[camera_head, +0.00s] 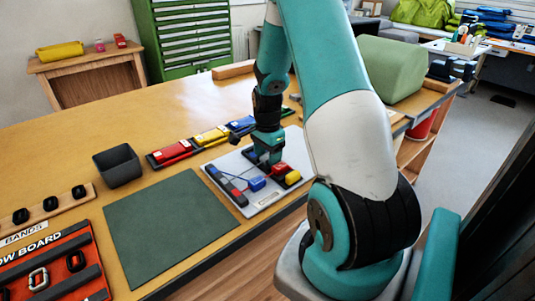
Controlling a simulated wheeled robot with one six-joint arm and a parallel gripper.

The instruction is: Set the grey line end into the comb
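A pale board (264,203) lies near the front edge of the table. A dark strip that looks like the comb (221,181) runs along its left side, with a small red piece at its near part. Thin dark lines run from the strip across the board. A blue block (257,184), a red block (280,168) and a yellow block (292,177) sit on the board's right part. My gripper (267,161) points down over the board's far middle, just behind the blue block. Its fingertips are small and partly hidden. I cannot make out the grey line end for sure.
A dark open bin (118,166) and a green mat (170,220) lie left of the board. Red, yellow and blue trays (172,152) stand in a row behind it. A red band board (52,268) is at the front left. The far left tabletop is clear.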

